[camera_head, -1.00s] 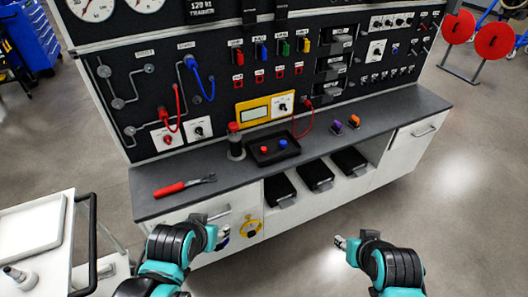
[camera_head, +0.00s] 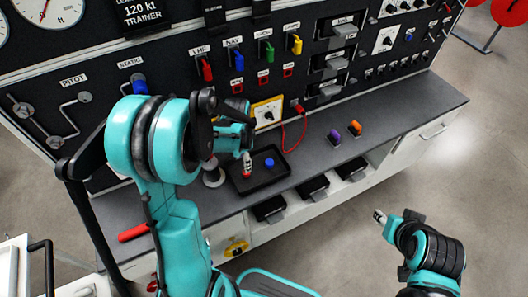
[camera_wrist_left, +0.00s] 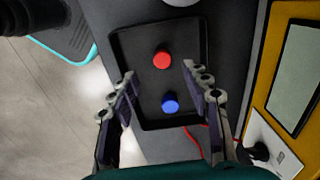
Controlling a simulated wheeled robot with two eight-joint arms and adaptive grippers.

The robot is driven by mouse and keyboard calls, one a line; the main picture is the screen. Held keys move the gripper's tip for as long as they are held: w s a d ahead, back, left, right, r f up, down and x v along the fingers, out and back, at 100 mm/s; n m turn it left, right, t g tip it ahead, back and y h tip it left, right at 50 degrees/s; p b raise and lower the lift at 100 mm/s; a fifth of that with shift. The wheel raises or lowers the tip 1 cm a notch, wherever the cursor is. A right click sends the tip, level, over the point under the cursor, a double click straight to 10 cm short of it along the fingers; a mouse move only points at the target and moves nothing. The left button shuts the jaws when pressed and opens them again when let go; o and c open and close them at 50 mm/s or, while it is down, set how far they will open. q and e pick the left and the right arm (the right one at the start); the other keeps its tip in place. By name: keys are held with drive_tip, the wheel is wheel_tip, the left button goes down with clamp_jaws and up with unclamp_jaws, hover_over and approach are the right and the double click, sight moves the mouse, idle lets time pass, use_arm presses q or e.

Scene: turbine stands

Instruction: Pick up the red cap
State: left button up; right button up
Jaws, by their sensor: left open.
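The red cap (camera_wrist_left: 162,59) sits in a black tray (camera_wrist_left: 143,43) on the bench. A blue cap (camera_wrist_left: 170,103) sits in the same tray, apart from it. In the head view the red cap (camera_head: 247,173) shows just below my left fingers, with the blue cap (camera_head: 269,163) to its right. My left gripper (camera_head: 246,160) is open and empty above the tray. In the left wrist view its fingers (camera_wrist_left: 160,82) stand spread on either side of the tray; I cannot tell their height. My right gripper (camera_head: 380,217) is away from the bench; its opening is unclear.
A cylinder (camera_head: 213,174) stands left of the tray, partly hidden by my left arm. The red-handled tool (camera_head: 133,233) lies at the left. Purple (camera_head: 334,135) and orange (camera_head: 355,128) pieces sit to the right. The panel with a red cable (camera_head: 305,125) rises behind.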

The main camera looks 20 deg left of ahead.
use_arm(q)
drive_tip(key=shift+w+a+f, duration=0.1)
drive_tip(key=shift+w+f, duration=0.25)
drive_tip(key=shift+w, duration=0.2)
drive_tip(key=shift+w+f, duration=0.15)
drive_tip(key=shift+f, duration=0.2)
drive_tip(key=shift+s+f+b, duration=0.2)
drive_tip(key=shift+f+b, duration=0.5)
drive_tip(key=shift+f, duration=0.55)
drive_tip(key=f+b, duration=0.1)
drive_tip(key=f, duration=0.1)
drive_tip(key=f+b, duration=0.1)
drive_tip(key=f, duration=0.1)
drive_tip(key=shift+d+f, duration=0.2)
drive_tip(key=shift+f, duration=0.15)
drive_tip(key=shift+s+r, duration=0.1)
drive_tip(key=shift+c, duration=0.7)
drive_tip(key=c, duration=0.8)
